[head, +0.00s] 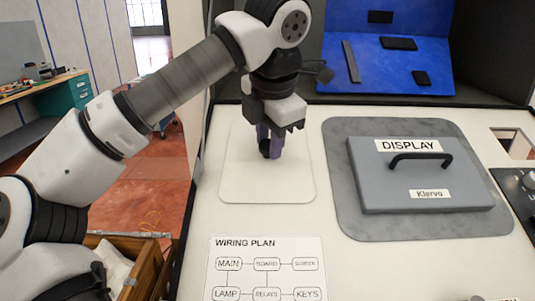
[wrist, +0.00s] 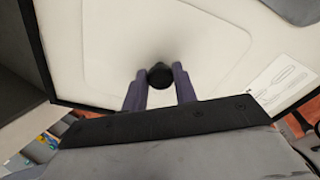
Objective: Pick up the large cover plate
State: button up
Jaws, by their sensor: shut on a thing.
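The large cover plate (head: 238,178) is a white, round-cornered square at the left of the white worktop, under my gripper (head: 270,145). Its outline also shows in the wrist view (wrist: 115,45). A black knob (wrist: 159,75) stands near its middle, between the two purple-grey fingers of my gripper (wrist: 159,84). The fingers are shut on this knob. The plate looks level and at or very close to the worktop; I cannot tell whether there is a gap beneath it.
A grey box labelled DISPLAY (head: 370,185) with a black handle sits on a grey mat (head: 345,222) at the right. A wiring plan sheet (head: 265,270) lies in front. A blue panel (head: 365,70) with black parts stands behind. A wooden crate (head: 150,270) is at the lower left.

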jog(key=shift+r, duration=0.1)
notch_tip(320, 180, up, 10)
jog(key=o, duration=0.5)
grip_shut()
jog(key=shift+p, duration=0.35)
